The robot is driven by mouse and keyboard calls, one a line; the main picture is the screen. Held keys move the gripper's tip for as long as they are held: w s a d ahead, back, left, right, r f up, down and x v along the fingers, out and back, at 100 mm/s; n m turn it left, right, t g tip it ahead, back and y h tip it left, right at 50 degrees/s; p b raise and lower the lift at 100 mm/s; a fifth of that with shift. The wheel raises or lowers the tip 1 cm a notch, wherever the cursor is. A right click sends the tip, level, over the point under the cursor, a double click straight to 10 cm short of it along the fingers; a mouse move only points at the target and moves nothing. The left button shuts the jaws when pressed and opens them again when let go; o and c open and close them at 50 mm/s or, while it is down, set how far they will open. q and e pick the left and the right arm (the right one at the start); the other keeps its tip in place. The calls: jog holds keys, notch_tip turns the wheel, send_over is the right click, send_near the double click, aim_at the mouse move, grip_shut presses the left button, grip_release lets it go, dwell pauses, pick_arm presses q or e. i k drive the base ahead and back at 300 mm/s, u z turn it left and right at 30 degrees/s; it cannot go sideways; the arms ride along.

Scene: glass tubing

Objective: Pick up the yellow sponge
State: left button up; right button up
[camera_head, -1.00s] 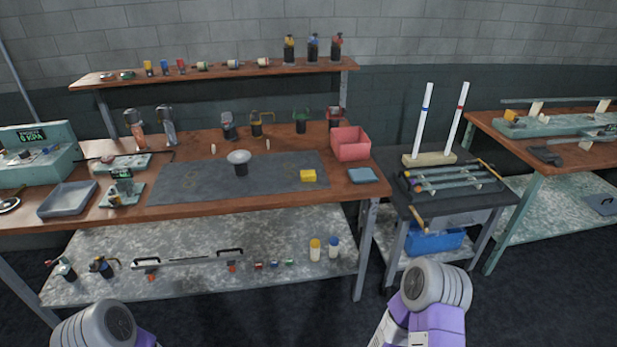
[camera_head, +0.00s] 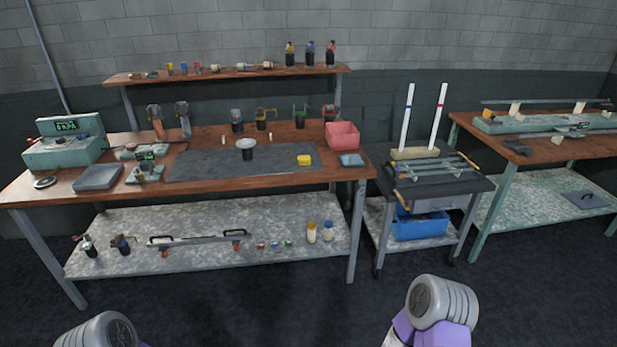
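The yellow sponge (camera_head: 304,160) is a small yellow block. It lies near the right front corner of the dark mat (camera_head: 205,168) on the wooden workbench, close to the bench's front edge. Nothing touches it from above. Grey and purple parts of my two arms show at the bottom of the head view, at the lower left and lower right. Both are well short of the bench. Neither gripper's fingers can be seen.
A pink bin (camera_head: 342,135) and a blue-grey pad (camera_head: 352,160) sit right of the sponge. A white-topped black stand (camera_head: 246,149) is left of it. A dark cart (camera_head: 435,185) stands right of the bench. Dark floor (camera_head: 270,310) lies open in front.

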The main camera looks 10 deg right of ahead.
aim_at(303, 160)
jog(key=u, duration=1.4)
jog(key=k, duration=0.1)
jog(key=z, duration=2.45)
jog(key=i, duration=1.65)
jog(key=u, duration=1.25)
jog(key=i, duration=0.8)
jog(key=u, duration=0.85)
